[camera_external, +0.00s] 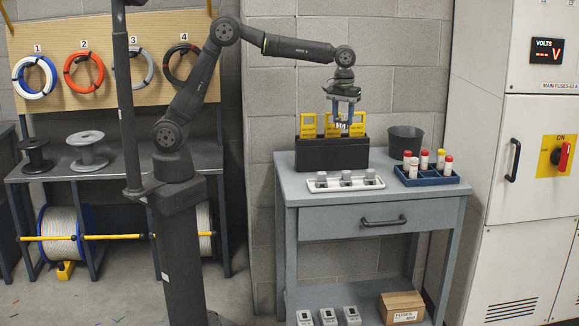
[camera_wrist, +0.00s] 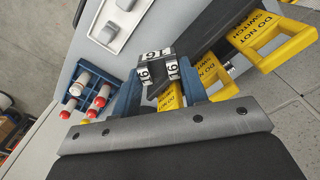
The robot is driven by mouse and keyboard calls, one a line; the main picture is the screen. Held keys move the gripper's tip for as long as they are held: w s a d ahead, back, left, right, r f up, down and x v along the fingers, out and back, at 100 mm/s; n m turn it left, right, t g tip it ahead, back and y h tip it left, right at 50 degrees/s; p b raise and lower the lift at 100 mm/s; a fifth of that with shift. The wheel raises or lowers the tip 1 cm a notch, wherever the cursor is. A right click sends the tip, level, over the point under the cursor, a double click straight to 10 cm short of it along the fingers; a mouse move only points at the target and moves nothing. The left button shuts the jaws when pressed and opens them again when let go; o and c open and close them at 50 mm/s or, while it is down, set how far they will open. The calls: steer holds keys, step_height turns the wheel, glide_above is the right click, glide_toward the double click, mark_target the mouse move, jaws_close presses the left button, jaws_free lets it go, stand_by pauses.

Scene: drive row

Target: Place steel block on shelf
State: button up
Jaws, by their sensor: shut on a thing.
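My gripper (camera_external: 345,122) is above the bench top, in front of the yellow tags in the black box. In the wrist view its two blue fingers are shut on a dark block with white number labels (camera_wrist: 157,72), which I take to be the steel block. In the external view the block is small and partly hidden by the fingers. It is held up off the bench top. The lower shelf (camera_external: 375,306) under the bench is partly in view and carries small grey items and a cardboard box.
The black box (camera_external: 332,156) with yellow "DO NOT SWITCH" tags stands close under my gripper. A white tray (camera_external: 345,184) with grey pieces, a blue tray (camera_external: 430,177) with red- and yellow-capped cylinders and a dark bucket (camera_external: 404,142) are nearby. A cardboard fuse box (camera_external: 401,307) sits on the lower shelf.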

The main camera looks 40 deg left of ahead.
steer(key=w+a+r+m, duration=0.1)
steer(key=a, duration=0.1)
steer(key=w+a+r+m, duration=0.2)
steer(key=a, duration=0.1)
steer(key=w+a+r+m, duration=0.2)
steer(key=shift+a+r, duration=0.15)
steer(key=shift+a, duration=0.15)
steer(key=s+a+f+m, duration=0.15)
steer(key=a+f, duration=0.35)
steer(key=a, duration=0.6)
steer(key=s+a+f+m, duration=0.1)
steer(key=s+a+f, duration=0.25)
steer(key=a, duration=0.85)
steer(key=s+a+f+m, duration=0.2)
steer(key=s+a+f, duration=0.6)
steer(key=s+a, duration=0.3)
steer(key=w+a+f+n, duration=0.5)
steer(key=w+a+n, duration=0.5)
steer(key=a, duration=0.2)
steer(key=w+a+f+n, duration=0.4)
steer(key=w+a+n, duration=0.6)
steer(key=a, duration=0.2)
steer(key=w+a+f+n, duration=0.3)
steer(key=a+f+n, duration=0.1)
steer(key=a+n, duration=0.5)
steer(key=w+a+f+n, duration=0.3)
steer(key=a+f+n, duration=0.2)
steer(key=a+n, duration=0.5)
steer(key=shift+a+f, duration=0.25)
steer(key=shift+a, duration=0.35)
